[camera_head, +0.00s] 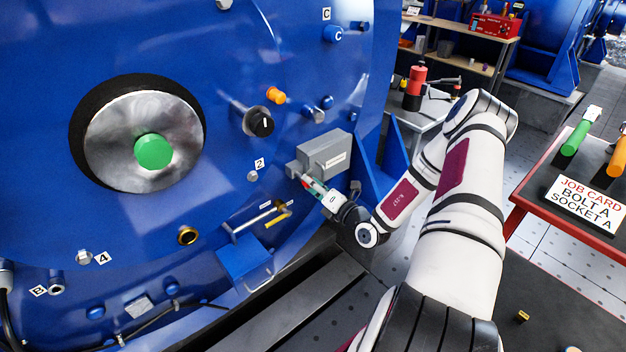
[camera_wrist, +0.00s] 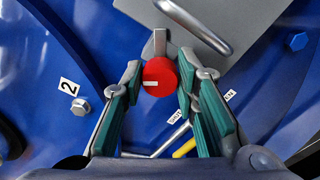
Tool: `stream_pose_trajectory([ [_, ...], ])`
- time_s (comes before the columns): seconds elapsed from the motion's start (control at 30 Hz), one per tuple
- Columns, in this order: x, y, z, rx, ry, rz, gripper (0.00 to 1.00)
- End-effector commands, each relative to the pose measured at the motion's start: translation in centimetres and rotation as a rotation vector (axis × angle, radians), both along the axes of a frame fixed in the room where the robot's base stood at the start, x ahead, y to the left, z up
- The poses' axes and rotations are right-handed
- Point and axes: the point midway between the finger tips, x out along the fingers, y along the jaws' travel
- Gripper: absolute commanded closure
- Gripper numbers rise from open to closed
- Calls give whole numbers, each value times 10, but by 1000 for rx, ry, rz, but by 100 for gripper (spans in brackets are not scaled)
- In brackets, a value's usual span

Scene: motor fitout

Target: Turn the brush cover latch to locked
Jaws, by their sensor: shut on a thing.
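The brush cover latch appears as a round red knob (camera_wrist: 158,77) with a short white line pointing left, in the wrist view. A grey tab (camera_wrist: 160,42) stands just above it, at the edge of a grey cover (camera_wrist: 210,20) with a metal handle. My gripper (camera_wrist: 155,82) is shut on the red knob, with the green-padded fingers either side of it. In the head view my gripper (camera_head: 309,184) is at the lower left of the grey box (camera_head: 327,153) on the blue motor; the knob is mostly hidden there by the fingers.
A black knob (camera_head: 259,122) and an orange knob (camera_head: 275,95) stick out to the upper left. A red-edged table with a job card (camera_head: 588,203) stands at right.

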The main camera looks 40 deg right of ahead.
Motion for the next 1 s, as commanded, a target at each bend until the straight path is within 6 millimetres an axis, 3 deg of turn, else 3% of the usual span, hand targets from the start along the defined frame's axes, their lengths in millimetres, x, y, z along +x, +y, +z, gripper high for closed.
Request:
stream_pose_trajectory([
  [0.5,-2,-1,-2,429,19,-2,100],
  [1.0,-2,-1,-4,579,25,-2,100],
])
